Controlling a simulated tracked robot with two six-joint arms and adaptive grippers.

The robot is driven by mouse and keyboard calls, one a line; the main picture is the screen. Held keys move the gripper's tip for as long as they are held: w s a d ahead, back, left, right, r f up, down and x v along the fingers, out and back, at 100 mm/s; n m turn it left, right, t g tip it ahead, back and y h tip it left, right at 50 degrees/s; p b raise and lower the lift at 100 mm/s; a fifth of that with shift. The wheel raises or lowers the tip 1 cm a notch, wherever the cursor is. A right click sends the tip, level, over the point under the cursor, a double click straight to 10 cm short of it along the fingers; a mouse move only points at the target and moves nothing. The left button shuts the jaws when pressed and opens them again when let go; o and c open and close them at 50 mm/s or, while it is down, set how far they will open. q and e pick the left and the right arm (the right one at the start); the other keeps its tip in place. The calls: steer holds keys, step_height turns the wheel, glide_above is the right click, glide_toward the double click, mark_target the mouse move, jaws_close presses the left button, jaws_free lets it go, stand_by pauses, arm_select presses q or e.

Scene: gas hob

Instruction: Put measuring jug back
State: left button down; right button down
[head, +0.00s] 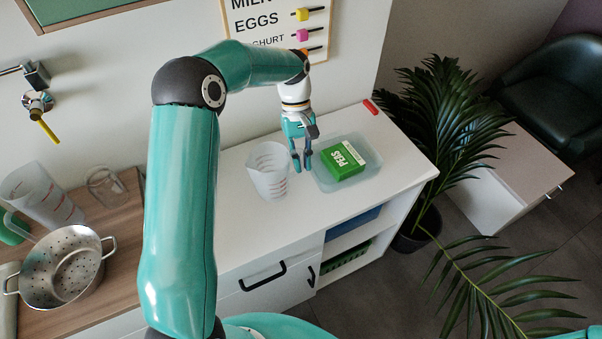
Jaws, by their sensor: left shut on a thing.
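A translucent measuring jug (268,172) with red markings stands upright, or very nearly so, on the white worktop. My left gripper (302,163) points down at the jug's right side, between it and a clear tray. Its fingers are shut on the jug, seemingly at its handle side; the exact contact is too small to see. I cannot tell whether the jug's base touches the worktop. A second clear jug (46,196) with red markings is on the wooden top at the left. My right gripper is out of view.
The clear tray (366,181) holds a green peas box (342,160), close right of my gripper. A steel colander (66,267) and a glass (105,186) are on the wooden top (125,235). A red item (370,107) lies at the worktop's back corner. The white worktop (240,225) is clear in front.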

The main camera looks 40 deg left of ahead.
arm_select(q)
step_height(320, 180, down, 6)
steer(key=shift+s+r+p, duration=0.1)
steer(key=shift+r+p, duration=0.1)
steer(key=shift+p, duration=0.2)
steer(key=shift+f, duration=0.3)
steer(key=shift+f, duration=0.1)
steer(key=c, duration=1.2)
jaws_free()
